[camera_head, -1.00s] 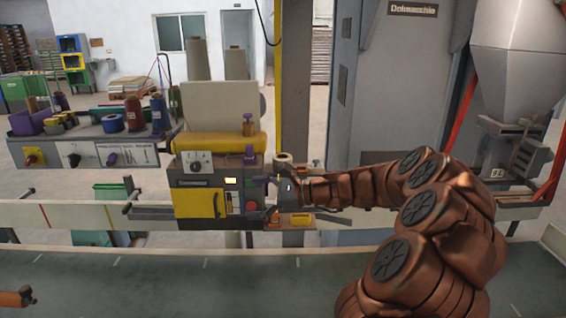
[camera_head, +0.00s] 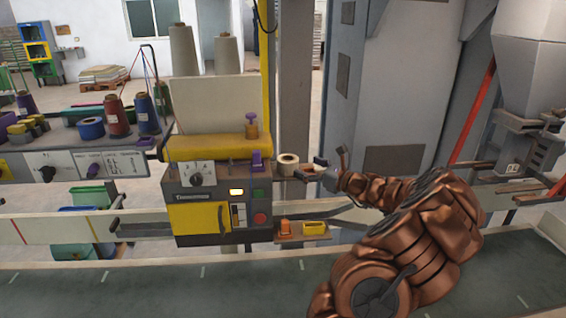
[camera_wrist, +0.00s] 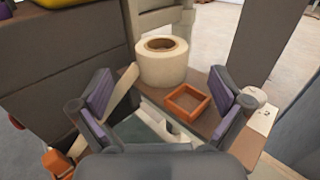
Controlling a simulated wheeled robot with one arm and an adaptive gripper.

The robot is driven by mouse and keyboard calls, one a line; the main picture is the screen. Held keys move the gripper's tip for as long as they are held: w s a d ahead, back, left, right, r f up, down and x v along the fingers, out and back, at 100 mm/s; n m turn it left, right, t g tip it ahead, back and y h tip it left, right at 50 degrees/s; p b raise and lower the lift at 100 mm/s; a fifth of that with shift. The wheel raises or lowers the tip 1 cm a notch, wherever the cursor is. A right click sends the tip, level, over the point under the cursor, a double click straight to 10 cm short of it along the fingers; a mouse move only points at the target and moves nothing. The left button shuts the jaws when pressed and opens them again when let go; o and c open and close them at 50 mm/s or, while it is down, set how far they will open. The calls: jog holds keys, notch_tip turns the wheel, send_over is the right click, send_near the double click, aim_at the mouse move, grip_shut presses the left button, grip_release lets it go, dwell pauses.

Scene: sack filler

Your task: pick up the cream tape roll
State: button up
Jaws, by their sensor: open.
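The cream tape roll (camera_wrist: 162,62) stands with its hole facing up on a small brown shelf (camera_wrist: 205,121). The roll also shows in the head view (camera_head: 288,163), just right of the yellow-topped machine. My gripper (camera_wrist: 166,112) is open and empty, its two purple-padded fingers spread wide. In the wrist view the roll lies beyond the fingertips, between their lines and apart from them. In the head view my gripper (camera_head: 326,172) is small and to the right of the roll.
A small orange square tray (camera_wrist: 187,102) sits on the shelf in front of the roll, near the right finger. The machine (camera_head: 210,196) stands close on the left. A lower ledge holds an orange object (camera_head: 285,226) and a yellow bin (camera_head: 314,227). A conveyor runs in front.

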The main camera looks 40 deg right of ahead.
aim_at(297, 163)
jog(key=shift+w+r+p, duration=0.1)
jog(key=shift+w+p, duration=0.2)
jog(key=shift+w, duration=0.25)
jog(key=shift+w+a+p, duration=0.15)
jog(key=shift+w+p, duration=0.3)
jog(key=shift+w, duration=0.7)
jog(key=shift+w+a+p, duration=0.1)
jog(key=shift+w+p, duration=0.35)
jog(key=shift+w, duration=0.65)
jog(key=c, duration=1.2)
